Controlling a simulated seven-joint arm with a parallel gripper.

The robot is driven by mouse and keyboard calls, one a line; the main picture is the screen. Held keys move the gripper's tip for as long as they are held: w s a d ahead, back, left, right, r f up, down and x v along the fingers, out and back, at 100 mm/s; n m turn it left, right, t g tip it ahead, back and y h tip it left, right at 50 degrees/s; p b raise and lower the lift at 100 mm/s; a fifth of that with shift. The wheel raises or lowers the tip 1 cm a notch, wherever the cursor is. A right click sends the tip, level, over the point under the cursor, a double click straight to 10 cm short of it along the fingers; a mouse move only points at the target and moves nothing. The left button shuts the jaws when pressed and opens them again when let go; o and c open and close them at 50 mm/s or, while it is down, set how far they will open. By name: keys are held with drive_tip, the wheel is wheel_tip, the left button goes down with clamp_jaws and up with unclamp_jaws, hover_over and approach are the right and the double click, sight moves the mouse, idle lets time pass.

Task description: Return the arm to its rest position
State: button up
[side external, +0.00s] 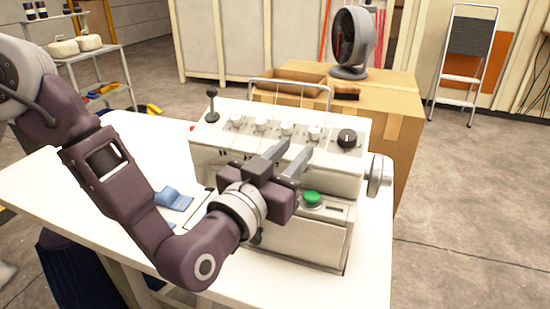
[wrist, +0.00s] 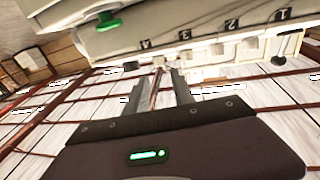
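My gripper (side external: 292,150) is in front of the cream machine (side external: 335,225), and its two fingers point toward the machine's upper front. The fingers stand apart with nothing seen between them. In the wrist view, my gripper (wrist: 166,74) also shows two separate fingers below the machine's panel. The machine has a row of white knobs (side external: 261,124), a black dial (side external: 347,138), a black-knobbed lever (side external: 212,104) and a green button (side external: 312,197). The green button also shows in the wrist view (wrist: 108,20). My arm hides part of the machine's front. Contact cannot be told.
The machine stands on a white table (side external: 60,190), with blue pieces (side external: 173,199) at its left. A crank wheel (side external: 380,175) sticks out on the machine's right. Behind are a cardboard box (side external: 395,90) and a fan (side external: 356,42). The table's left part is mostly clear.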

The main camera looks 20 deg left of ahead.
drive_tip(key=s+a+r+m+g, duration=0.1)
drive_tip(key=s+a+r+g, duration=0.2)
drive_tip(key=s+a, duration=0.3)
drive_tip(key=s+a+r+g, duration=0.3)
drive_tip(key=a+r+g, duration=0.1)
drive_tip(key=a, duration=0.4)
drive_tip(key=s+a+f+n+g+y, duration=0.1)
drive_tip(key=s+a+f+g, duration=0.1)
drive_tip(key=s+a, duration=0.2)
drive_tip(key=s+a+f+n+g+y, duration=0.1)
drive_tip(key=s+a, duration=0.4)
drive_tip(key=s, duration=0.6)
drive_tip(key=s+a+f+n+g+y, duration=0.1)
drive_tip(key=s+a+f+g, duration=0.1)
drive_tip(key=s+a+f, duration=0.2)
drive_tip(key=s, duration=0.3)
drive_tip(key=shift+s+a+g, duration=0.35)
drive_tip(key=shift+s+g, duration=0.05)
